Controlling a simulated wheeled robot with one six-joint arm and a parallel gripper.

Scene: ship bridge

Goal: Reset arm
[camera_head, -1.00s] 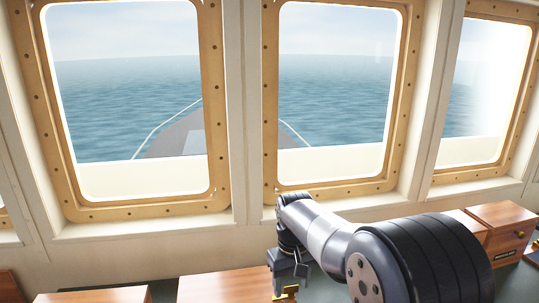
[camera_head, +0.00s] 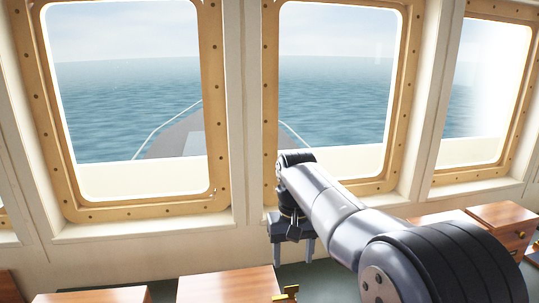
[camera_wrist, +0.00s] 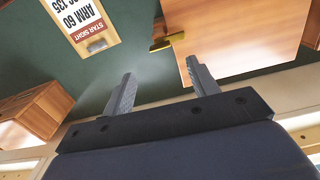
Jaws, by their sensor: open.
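My arm reaches forward from the lower right in the head view. My gripper (camera_head: 293,250) points down in front of the window wall, above the dark green counter (camera_head: 322,275). In the wrist view my gripper (camera_wrist: 160,85) is open, with its two fingers well apart and nothing between them. The green counter top (camera_wrist: 150,65) lies beyond the fingertips.
More wooden boxes (camera_head: 500,216) stand at right and another (camera_head: 105,295) at lower left. A "STAR SIGHT" card (camera_wrist: 80,20) lies on the counter. Framed windows (camera_head: 335,90) stand behind.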

